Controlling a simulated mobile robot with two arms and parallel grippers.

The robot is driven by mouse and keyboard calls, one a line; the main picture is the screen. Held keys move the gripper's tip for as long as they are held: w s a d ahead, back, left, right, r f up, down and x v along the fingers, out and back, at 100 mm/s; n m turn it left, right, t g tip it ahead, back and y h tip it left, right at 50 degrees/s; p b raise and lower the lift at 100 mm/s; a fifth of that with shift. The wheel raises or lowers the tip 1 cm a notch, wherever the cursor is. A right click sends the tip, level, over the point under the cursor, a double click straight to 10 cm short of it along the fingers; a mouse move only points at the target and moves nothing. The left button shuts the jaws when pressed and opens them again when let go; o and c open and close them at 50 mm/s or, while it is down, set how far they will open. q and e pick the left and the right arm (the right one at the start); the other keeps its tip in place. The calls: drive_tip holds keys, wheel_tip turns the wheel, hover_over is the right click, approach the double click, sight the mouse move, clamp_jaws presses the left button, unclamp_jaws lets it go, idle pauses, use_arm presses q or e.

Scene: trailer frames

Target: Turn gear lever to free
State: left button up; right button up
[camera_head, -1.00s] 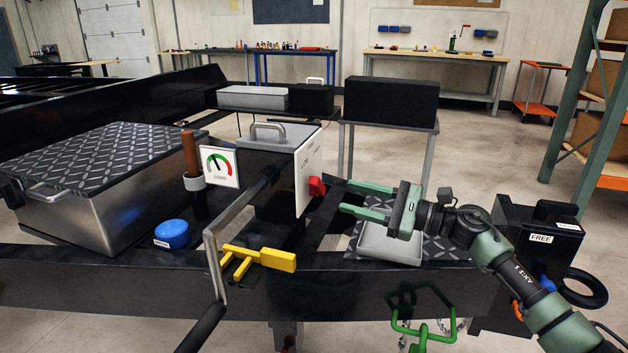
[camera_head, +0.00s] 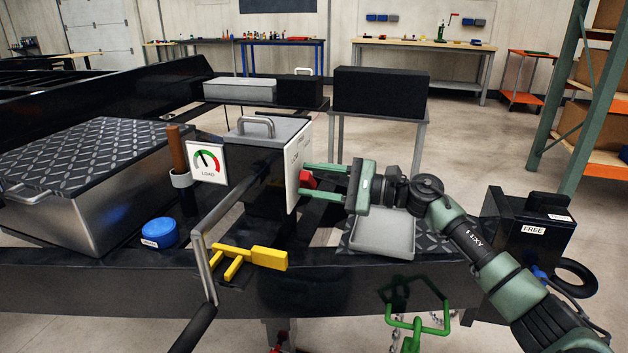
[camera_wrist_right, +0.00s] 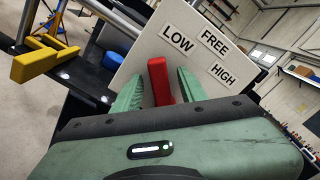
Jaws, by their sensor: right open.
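The gear lever is a red handle (camera_head: 307,180) on the right side of the winch box, beside a white plate (camera_head: 297,165). In the right wrist view the red lever (camera_wrist_right: 160,82) stands nearly upright in front of the plate, which bears the labels LOW, FREE (camera_wrist_right: 214,41) and HIGH. Gaps show between the lever and both fingers. My left gripper is not in view.
A crank handle (camera_head: 205,262) and a yellow pawl (camera_head: 255,258) are at the front of the winch box. A grey tray (camera_head: 384,236) lies below my right gripper. A black box labelled FREE (camera_head: 533,230) stands at the right.

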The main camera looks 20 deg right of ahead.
clamp_jaws()
idle(1.3)
